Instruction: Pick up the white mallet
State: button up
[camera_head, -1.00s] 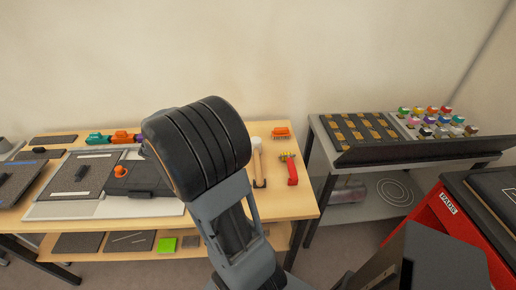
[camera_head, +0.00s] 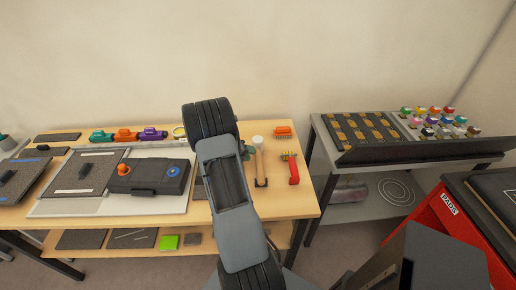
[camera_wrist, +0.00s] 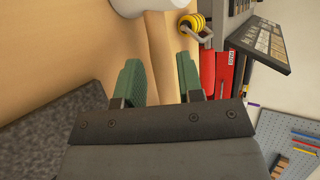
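The white mallet has a pale head (camera_head: 258,140) and a wooden handle, and lies on the wooden workbench right of my arm. In the wrist view its white head (camera_wrist: 132,6) is at the top edge, cut off by the frame. The handle (camera_wrist: 158,45) runs down from it toward the gap between my fingers. My gripper (camera_wrist: 160,70) is open with two green fingers, and nothing is seen held. The wrist view does not show clearly how far the fingers are above the handle. In the head view my arm hides most of the gripper; a bit of green shows beside the mallet.
A red-handled tool with yellow parts (camera_head: 292,168) lies right of the mallet, and an orange brush-like item (camera_head: 283,131) behind it. A black case with an orange knob (camera_head: 150,178) lies left on the workbench (camera_head: 300,206). A grey table (camera_head: 322,143) stands right.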

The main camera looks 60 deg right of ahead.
aim_at(259, 155)
jog(key=shift+p+x, duration=0.3)
jog(key=shift+x, duration=2.65)
jog(key=shift+a, duration=0.1)
jog(key=shift+c, duration=0.2)
grip_shut()
